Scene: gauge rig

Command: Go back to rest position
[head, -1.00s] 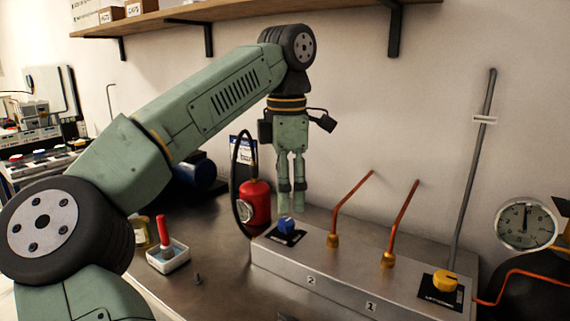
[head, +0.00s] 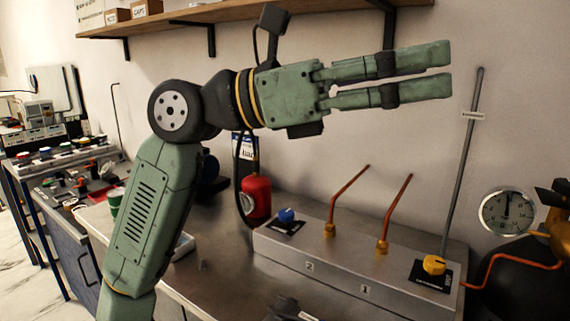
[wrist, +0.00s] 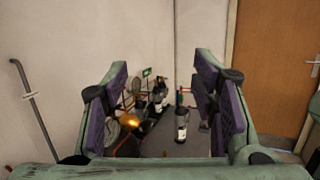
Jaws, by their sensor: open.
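My gripper (head: 448,72) is raised above the workbench and points to the right in the head view. Its two fingers are parallel with a gap between them and nothing in it. In the wrist view my gripper (wrist: 160,100) shows its fingers wide apart, one at each side. The grey manifold box (head: 350,268) lies below it on the bench, with a blue knob (head: 287,215) at its left and a yellow knob (head: 434,265) at its right. The gripper touches neither knob.
A red cylinder (head: 257,197) stands behind the box's left end. Copper pipes (head: 398,212) rise from the box. A gauge (head: 507,212) is at the right. A shelf (head: 240,22) runs along the wall above. The air around the gripper is clear.

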